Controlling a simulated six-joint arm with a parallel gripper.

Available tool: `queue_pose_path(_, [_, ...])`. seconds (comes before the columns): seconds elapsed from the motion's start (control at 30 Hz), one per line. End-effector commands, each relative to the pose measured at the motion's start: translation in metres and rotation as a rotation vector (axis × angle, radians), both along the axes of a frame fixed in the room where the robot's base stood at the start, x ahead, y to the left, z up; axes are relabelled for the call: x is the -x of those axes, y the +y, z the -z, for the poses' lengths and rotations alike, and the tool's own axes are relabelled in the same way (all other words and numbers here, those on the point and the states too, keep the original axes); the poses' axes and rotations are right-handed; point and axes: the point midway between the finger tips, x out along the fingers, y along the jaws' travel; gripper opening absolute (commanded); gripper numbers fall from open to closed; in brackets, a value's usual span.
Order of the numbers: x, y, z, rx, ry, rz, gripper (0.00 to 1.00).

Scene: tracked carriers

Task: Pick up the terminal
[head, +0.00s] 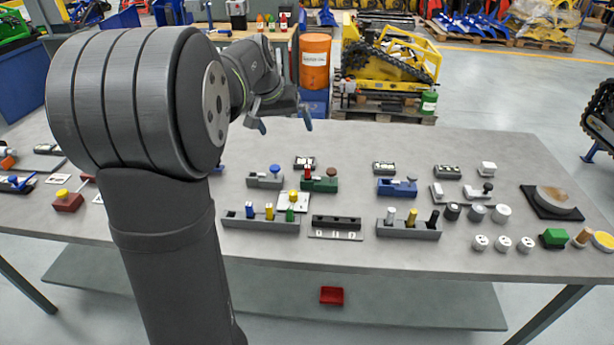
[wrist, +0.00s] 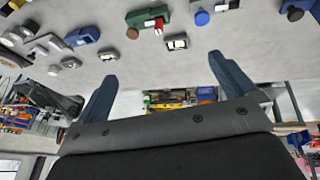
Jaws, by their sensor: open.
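I cannot tell for sure which thing is the terminal. Small dark boxes with pale tops stand along the back of the bench: one dark box (head: 305,163) behind the green carrier (head: 319,184), another dark box (head: 384,168) behind the blue carrier (head: 397,187), and a third dark box (head: 448,172) to the right. The wrist view shows a dark box with a pale top (wrist: 177,43) near the green carrier (wrist: 146,17). My gripper (head: 286,124) is open and empty, above the bench's back edge, apart from all of them. It also shows in the wrist view (wrist: 163,68).
The grey bench (head: 330,258) holds several slotted blocks with coloured pegs, such as the left peg block (head: 260,222) and the right peg block (head: 409,230). White-topped cylinders (head: 503,243) and a round disc (head: 554,199) stand right. A red tray (head: 331,295) lies on the lower shelf.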

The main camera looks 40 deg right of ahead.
Motion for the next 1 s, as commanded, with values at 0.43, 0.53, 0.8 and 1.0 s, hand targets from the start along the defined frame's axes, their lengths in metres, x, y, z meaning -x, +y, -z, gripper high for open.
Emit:
queue_pose_path(0.43, [0.0013, 0.0040, -0.0093, -0.001, 0.001, 0.000, 0.90])
queue_pose_path(0.53, [0.0013, 0.0039, -0.0092, -0.001, 0.001, 0.000, 0.71])
queue_pose_path(0.8, [0.0013, 0.0039, -0.0090, -0.001, 0.001, 0.000, 0.41])
queue_pose_path(1.0, [0.0001, 0.0030, -0.0083, -0.003, -0.001, 0.014, 0.41])
